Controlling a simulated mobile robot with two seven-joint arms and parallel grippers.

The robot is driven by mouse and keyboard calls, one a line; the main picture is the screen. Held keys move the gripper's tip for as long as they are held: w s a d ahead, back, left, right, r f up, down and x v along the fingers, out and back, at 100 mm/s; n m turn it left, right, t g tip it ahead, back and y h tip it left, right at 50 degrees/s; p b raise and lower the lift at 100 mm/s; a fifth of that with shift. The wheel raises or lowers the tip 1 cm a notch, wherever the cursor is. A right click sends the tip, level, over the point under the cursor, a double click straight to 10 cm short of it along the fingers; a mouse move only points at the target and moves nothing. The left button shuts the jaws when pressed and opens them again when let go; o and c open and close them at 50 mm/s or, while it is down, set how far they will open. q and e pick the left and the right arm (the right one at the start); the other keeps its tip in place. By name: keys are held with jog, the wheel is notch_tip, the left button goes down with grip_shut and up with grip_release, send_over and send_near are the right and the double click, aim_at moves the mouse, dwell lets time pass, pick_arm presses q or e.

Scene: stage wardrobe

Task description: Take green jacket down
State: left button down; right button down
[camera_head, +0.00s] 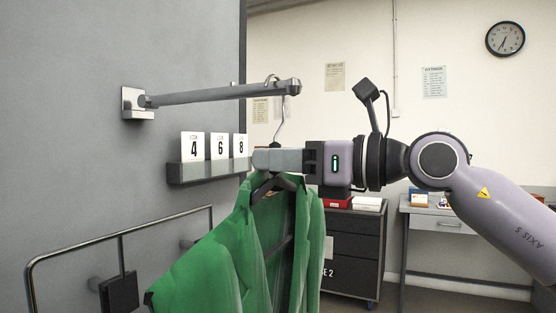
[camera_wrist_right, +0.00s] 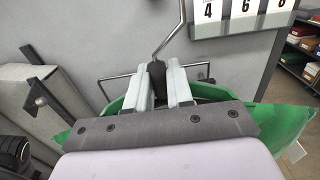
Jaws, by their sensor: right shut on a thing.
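The green jacket (camera_head: 225,255) hangs on a dark hanger (camera_head: 275,184) in the head view. The hanger's metal hook (camera_head: 281,120) reaches up to the grey wall rail (camera_head: 215,94) and appears to be over it near its free end. My right gripper (camera_head: 268,160) comes from the right and is shut on the hanger's neck, just above the jacket collar. In the right wrist view the fingers (camera_wrist_right: 160,82) close on the dark neck, with the green jacket (camera_wrist_right: 118,108) below. My left gripper is not in view.
A small ledge (camera_head: 205,171) with number cards 4, 6 and 8 stands on the wall behind the gripper. A bent metal bar (camera_head: 120,235) projects at lower left. A dark drawer cabinet (camera_head: 352,250) and a desk (camera_head: 440,215) stand behind at right.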

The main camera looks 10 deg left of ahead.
jog(key=shift+r, duration=0.45)
jog(key=b+v, duration=0.3)
jog(key=v, duration=0.6)
jog(key=shift+b, duration=0.3)
dwell(0.6)
jog(key=b+v, duration=0.2)
jog(key=v, duration=1.4)
jog(key=shift+b, duration=0.4)
